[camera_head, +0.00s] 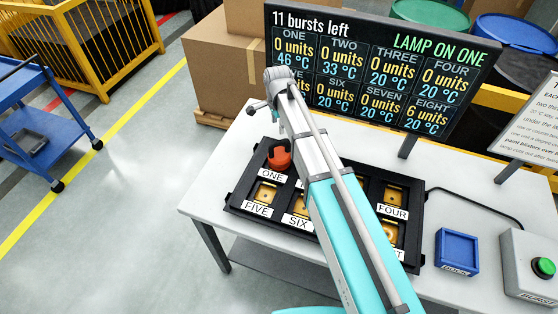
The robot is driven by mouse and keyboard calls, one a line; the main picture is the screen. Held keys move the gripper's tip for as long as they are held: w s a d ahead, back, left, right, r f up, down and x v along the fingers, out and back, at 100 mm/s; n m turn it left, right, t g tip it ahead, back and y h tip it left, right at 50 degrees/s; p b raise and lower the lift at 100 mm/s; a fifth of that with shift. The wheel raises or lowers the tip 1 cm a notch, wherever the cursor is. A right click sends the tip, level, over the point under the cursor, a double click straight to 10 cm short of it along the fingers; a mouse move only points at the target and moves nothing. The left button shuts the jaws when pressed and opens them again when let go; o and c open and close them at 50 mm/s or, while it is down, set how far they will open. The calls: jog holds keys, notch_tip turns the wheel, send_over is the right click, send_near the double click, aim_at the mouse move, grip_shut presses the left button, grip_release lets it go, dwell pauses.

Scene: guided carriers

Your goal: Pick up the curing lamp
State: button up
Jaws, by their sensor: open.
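The curing lamp appears to be the orange-red, knob-like piece (279,158) standing at the place marked ONE on the black tray (233,197). The screen reads "LAMP ON ONE". My arm comes in from the lower right, and its pale end is above and behind the lamp. My gripper (262,106) shows only as a small dark part at that end, open and apart from the lamp. The arm covers the middle of the tray and several of its places. The places FIVE, SIX and FOUR show yellow squares.
The tray lies on a white table (208,200). A dark screen (370,70) stands behind it. A blue dock (457,250), a grey box with a green button (528,262) and a tilted notice (535,125) are at the right. Cardboard boxes (215,60) and a blue cart (35,125) stand beyond.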

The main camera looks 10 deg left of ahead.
aim_at(279, 141)
jog(key=shift+f+b, duration=1.65)
jog(key=shift+f, duration=0.3)
jog(key=shift+f, duration=0.1)
jog(key=shift+d+f+b, duration=0.15)
jog(key=shift+f+b, duration=1.1)
jog(key=shift+b, duration=0.05)
jog(key=shift+d+f+b, duration=0.1)
jog(key=shift+f+b, duration=1.15)
jog(key=shift+b, duration=0.05)
grip_shut()
